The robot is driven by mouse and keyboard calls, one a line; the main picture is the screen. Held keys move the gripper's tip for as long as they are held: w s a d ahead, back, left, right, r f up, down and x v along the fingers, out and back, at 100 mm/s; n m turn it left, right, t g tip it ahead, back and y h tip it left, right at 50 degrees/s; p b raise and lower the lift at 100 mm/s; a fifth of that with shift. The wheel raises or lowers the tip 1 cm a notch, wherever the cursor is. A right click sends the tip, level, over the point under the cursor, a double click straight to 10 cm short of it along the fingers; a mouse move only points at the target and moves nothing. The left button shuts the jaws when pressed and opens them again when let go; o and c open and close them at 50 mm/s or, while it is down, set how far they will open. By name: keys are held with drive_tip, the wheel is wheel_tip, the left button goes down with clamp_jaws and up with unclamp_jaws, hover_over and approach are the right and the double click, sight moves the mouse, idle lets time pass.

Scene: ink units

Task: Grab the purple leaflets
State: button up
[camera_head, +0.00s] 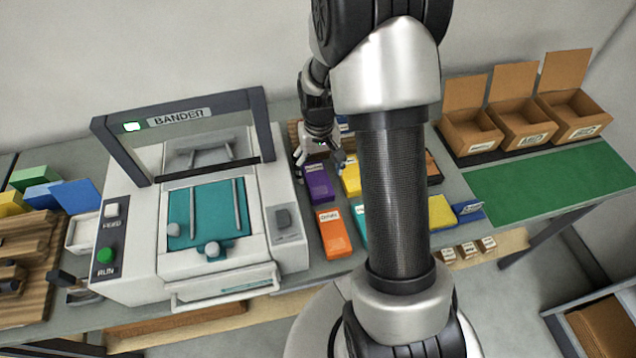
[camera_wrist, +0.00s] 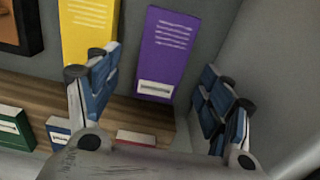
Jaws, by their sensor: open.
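The purple leaflets (camera_head: 318,184) form a small upright-looking stack with a white label, on the table just right of the banding machine in the head view. In the wrist view the purple leaflets (camera_wrist: 166,52) lie between and beyond my two fingertips. My gripper (camera_head: 321,158) is just behind and above them in the head view, and is open and empty. In the wrist view my gripper (camera_wrist: 160,92) shows blue finger pads spread apart, the left one overlapping the edge of the yellow stack. I cannot tell the exact height above the purple leaflets.
A yellow stack (camera_wrist: 88,28) lies close left of the purple one in the wrist view. An orange stack (camera_head: 333,233) lies in front. The banding machine (camera_head: 290,226) stands close on the left. Three open cartons (camera_head: 470,128) and a green mat (camera_head: 550,183) are at the right.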

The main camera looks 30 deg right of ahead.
sight(318, 179)
wheel_tip(318, 179, down, 5)
drive_tip(key=shift+a+r+b, duration=0.1)
drive_tip(key=shift+b, duration=0.85)
drive_tip(key=shift+r, duration=0.1)
drive_tip(key=shift+c, duration=0.4)
drive_tip(key=c, duration=1.1)
drive_tip(key=shift+r, duration=0.1)
